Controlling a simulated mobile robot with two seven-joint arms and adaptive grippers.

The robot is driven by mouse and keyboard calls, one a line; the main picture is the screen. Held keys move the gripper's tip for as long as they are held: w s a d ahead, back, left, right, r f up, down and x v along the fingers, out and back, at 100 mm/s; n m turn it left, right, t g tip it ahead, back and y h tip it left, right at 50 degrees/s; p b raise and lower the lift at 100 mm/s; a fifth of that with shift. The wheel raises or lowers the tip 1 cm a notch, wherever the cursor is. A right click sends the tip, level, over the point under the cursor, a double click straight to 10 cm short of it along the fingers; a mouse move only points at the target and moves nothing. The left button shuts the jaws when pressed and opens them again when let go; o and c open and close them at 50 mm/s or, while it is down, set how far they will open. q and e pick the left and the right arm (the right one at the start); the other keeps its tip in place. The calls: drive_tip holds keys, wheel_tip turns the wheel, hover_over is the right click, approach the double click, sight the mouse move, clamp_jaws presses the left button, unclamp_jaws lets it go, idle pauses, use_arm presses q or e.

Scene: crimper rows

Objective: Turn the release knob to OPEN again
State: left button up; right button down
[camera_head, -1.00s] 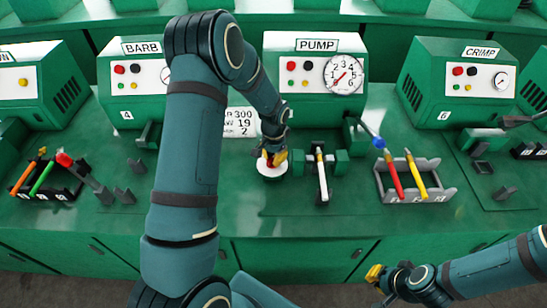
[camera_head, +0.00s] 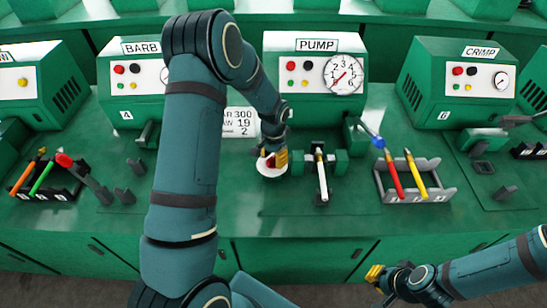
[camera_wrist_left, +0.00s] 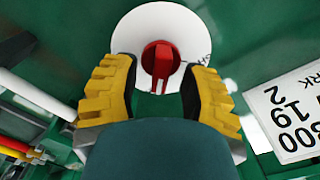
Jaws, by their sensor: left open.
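The release knob is a red bar-shaped knob (camera_wrist_left: 160,62) on a round white dial (camera_wrist_left: 132,32) in the left wrist view. In the head view the white dial (camera_head: 268,170) sits on the green bench before the PUMP unit. My left gripper (camera_head: 275,160) is at the dial. In the left wrist view its yellow fingers (camera_wrist_left: 160,85) are open, one on each side of the knob, with gaps between. The dial's lettering is mostly hidden. My right gripper (camera_head: 374,275) is away from the dial, near the bench's front; its jaw opening is unclear.
The PUMP unit (camera_head: 315,65) with its gauge stands behind. A clamp fixture (camera_head: 339,162) holding a white-handled tool (camera_head: 321,178) is right of the dial. A grey rack (camera_head: 385,188) with red and yellow tools stands further right. A number card (camera_head: 240,121) lies behind.

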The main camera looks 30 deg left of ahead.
sight(273, 157)
use_arm(q)
wheel_tip(273, 157, up, 12)
idle(0.4)
drive_tip(key=shift+s+f, duration=0.1)
drive_tip(key=shift+f, duration=0.05)
idle(0.3)
